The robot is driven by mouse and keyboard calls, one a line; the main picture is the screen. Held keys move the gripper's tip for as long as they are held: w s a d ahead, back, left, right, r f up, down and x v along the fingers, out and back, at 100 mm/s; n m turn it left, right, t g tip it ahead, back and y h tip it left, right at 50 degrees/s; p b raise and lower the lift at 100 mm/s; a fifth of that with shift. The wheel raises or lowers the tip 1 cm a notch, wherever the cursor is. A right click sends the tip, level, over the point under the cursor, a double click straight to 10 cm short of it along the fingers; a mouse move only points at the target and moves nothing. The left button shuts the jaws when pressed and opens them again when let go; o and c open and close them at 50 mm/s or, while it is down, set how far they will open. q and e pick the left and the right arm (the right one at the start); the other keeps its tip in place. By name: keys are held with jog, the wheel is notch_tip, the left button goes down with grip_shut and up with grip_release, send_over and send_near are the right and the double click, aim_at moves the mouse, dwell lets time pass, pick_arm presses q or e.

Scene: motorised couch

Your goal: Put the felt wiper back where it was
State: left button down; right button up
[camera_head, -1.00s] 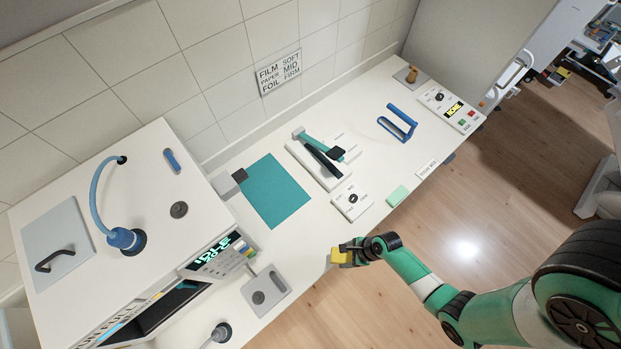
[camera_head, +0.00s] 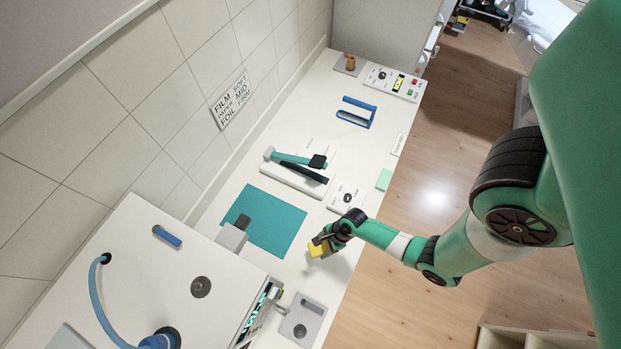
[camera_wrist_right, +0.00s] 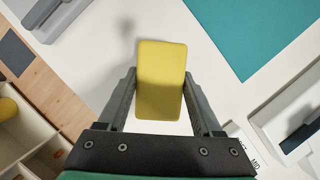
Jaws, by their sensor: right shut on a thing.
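The felt wiper, a yellow block (camera_head: 318,249), is in my right gripper (camera_head: 328,238). In the right wrist view the yellow block (camera_wrist_right: 160,80) sits between the two fingers, its flat face toward the camera. The gripper holds it over the white counter, near its front edge and close to the front corner of the teal mat (camera_head: 270,215). In the right wrist view white counter shows around the block, with a soft shadow at upper left. My left gripper is not in view.
A white machine (camera_head: 180,265) with a blue hose stands at the left. A grey plate (camera_head: 303,320) lies on the counter before it. A lever device (camera_head: 295,175), a dial box (camera_head: 346,199), a mint pad (camera_head: 384,180) and a blue-handled frame (camera_head: 356,113) stand beyond the mat.

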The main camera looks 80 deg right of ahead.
aim_at(323, 250)
jog(key=shift+s+f, duration=0.2)
jog(key=shift+f, duration=0.05)
notch_tip(323, 250, down, 5)
jog(key=b, duration=0.4)
jog(key=shift+r, duration=0.15)
jog(key=shift+r, duration=0.1)
jog(key=o, duration=1.2)
